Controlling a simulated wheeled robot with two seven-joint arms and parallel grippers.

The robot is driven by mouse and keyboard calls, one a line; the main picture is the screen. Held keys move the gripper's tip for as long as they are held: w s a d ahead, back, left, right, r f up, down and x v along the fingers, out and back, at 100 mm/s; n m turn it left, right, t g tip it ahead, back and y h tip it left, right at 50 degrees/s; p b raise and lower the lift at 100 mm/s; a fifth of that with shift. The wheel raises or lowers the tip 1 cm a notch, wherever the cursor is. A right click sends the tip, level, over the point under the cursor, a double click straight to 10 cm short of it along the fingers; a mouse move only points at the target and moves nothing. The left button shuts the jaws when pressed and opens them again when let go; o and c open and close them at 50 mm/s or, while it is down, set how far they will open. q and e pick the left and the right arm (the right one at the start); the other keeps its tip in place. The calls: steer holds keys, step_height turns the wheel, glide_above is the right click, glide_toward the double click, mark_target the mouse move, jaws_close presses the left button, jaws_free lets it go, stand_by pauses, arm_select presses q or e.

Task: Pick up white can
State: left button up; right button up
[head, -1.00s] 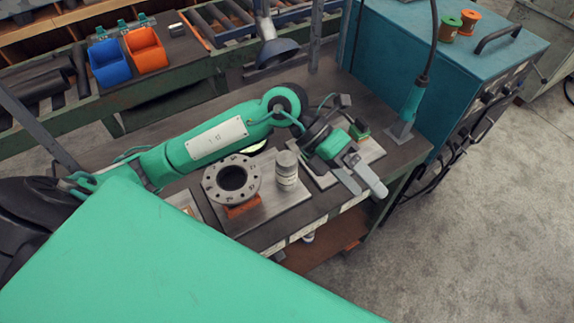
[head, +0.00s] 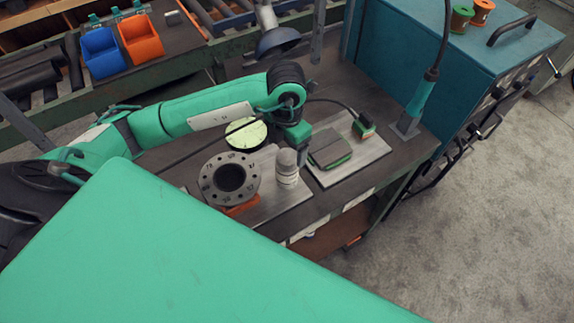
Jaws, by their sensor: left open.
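The white can (head: 287,173) stands upright on a metal plate on the workbench, just right of the grey flanged pipe (head: 230,179). My left arm comes in from the left, behind the pipe. Its wrist bends downward, so my left gripper (head: 293,151) is right behind the can's upper part and is open. The fingers are mostly hidden by the wrist and the can, and I cannot tell whether they touch it. My right gripper is out of view.
A round pale-green dial (head: 246,135) lies behind the pipe. A plate with a dark, green-edged block (head: 330,150) is right of the can. A lamp head (head: 278,42) hangs behind my arm. A teal cabinet (head: 430,50) borders the bench at right.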

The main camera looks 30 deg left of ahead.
mark_target(288, 156)
arm_select(q)
steer(key=shift+f, duration=0.75)
steer(key=shift+s+d+f+p, duration=0.1)
steer(key=shift+d+f+p, duration=0.05)
steer(key=shift+f+p, duration=0.5)
step_height(288, 156, down, 3)
steer(key=shift+d+f+p, duration=0.1)
steer(key=shift+p, duration=0.75)
steer(key=shift+f, duration=0.4)
steer(key=c, duration=1.3)
steer(key=shift+r, duration=0.15)
